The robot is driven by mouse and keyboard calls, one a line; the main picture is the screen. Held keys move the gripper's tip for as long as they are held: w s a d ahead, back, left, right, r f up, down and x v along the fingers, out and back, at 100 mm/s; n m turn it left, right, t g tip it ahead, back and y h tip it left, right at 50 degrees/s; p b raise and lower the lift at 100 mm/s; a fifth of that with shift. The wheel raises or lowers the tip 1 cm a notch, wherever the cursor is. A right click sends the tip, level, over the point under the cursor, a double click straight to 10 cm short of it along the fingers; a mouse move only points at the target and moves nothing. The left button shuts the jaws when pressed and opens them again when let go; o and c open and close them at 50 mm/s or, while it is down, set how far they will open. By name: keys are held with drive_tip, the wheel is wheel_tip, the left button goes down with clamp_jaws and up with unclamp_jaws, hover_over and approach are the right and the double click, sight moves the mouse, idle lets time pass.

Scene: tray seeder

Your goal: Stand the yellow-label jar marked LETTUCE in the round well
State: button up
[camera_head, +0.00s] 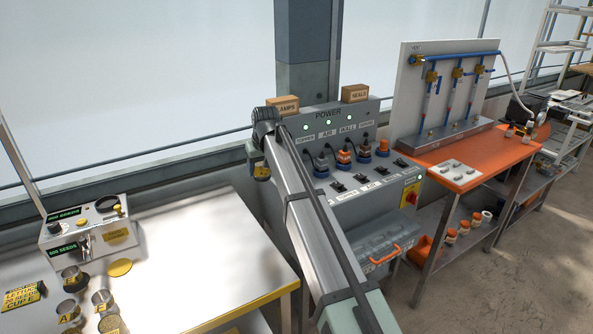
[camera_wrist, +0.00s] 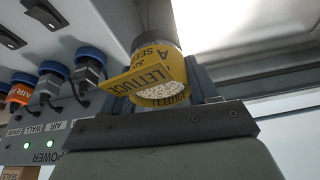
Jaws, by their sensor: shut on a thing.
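The yellow-label jar (camera_wrist: 158,70) marked LETTUCE is close up in the wrist view, with pale seeds showing at its mouth. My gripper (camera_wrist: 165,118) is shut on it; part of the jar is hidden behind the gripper. My gripper (camera_head: 256,152) is small there and partly hidden by my arm. A dark round opening (camera_head: 106,203) shows on top of the grey seeder box; I cannot tell whether it is the round well.
The grey seeder box (camera_head: 85,238) stands on the metal table (camera_head: 200,265) at left. Several yellow-marked jars (camera_head: 103,300), a yellow disc (camera_head: 120,267) and a yellow sign (camera_head: 22,296) lie near it. The power panel (camera_head: 345,150) is close to my arm. The table's right half is clear.

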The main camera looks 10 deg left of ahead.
drive_tip(key=s+a+n+g+y, duration=0.1)
drive_tip(key=s+a+n, duration=0.25)
drive_tip(key=a, duration=0.95)
drive_tip(key=s+a+n, duration=0.2)
drive_tip(key=s+a, duration=0.2)
drive_tip(key=a, duration=1)
drive_tip(key=n+g+y, duration=0.1)
drive_tip(key=n+g, duration=0.1)
drive_tip(key=n, duration=0.1)
hover_over(105, 204)
drive_tip(key=d, duration=0.1)
drive_tip(key=shift+w+d+f, duration=0.1)
drive_tip(key=shift+w+f, duration=0.15)
drive_tip(key=shift+f, duration=0.3)
drive_tip(key=shift+w+d+f, duration=0.1)
drive_tip(key=shift+w+f, duration=0.1)
drive_tip(key=shift+f, duration=0.35)
drive_tip(key=shift+s+a+f+n, duration=0.1)
drive_tip(key=shift+s+a+n, duration=0.15)
drive_tip(key=shift+s+a, duration=0.15)
drive_tip(key=shift+f, duration=0.1)
drive_tip(key=shift+f, duration=0.35)
drive_tip(key=shift+f, duration=0.7)
drive_tip(key=shift+s+d+f, duration=0.1)
drive_tip(key=shift+d+f, duration=0.15)
drive_tip(key=shift+f, duration=0.45)
drive_tip(key=shift+a+r, duration=0.1)
drive_tip(key=shift+r, duration=0.45)
